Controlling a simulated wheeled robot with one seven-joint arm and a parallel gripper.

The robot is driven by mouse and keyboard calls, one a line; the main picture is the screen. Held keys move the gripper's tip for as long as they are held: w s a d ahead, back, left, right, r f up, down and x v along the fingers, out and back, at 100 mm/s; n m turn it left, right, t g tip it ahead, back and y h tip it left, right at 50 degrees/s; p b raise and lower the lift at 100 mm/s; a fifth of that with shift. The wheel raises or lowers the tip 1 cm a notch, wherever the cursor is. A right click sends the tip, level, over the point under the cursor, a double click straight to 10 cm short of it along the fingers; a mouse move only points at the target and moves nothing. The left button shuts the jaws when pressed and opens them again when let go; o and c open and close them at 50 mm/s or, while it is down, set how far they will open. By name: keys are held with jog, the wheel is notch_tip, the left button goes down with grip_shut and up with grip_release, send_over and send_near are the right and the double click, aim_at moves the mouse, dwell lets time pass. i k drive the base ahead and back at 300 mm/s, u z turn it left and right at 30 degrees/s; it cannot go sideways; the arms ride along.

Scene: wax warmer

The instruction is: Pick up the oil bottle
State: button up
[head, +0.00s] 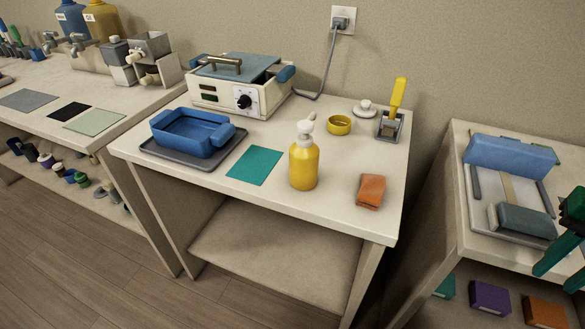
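A yellow pump bottle (304,165) with a white pump head stands upright near the front middle of the table in the head view. It appears to be the oil bottle. My gripper (556,241) is at the right edge of the head view, partly cut off, with two teal fingers apart and nothing seen between them. It is over the right-hand stand, far to the right of the bottle and not touching it.
On the table (335,212), a teal mat (254,167) lies left of the bottle and an orange cloth (371,190) right of it. Behind are a yellow bowl (339,126), a warmer (238,92) and a holder with a yellow-handled tool (397,97). A blue basin (190,138) sits left.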

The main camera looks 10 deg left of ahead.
aim_at(303, 155)
jog(key=u, duration=0.05)
jog(key=k, duration=1.7)
jog(key=u, duration=1.1)
jog(key=i, duration=1.5)
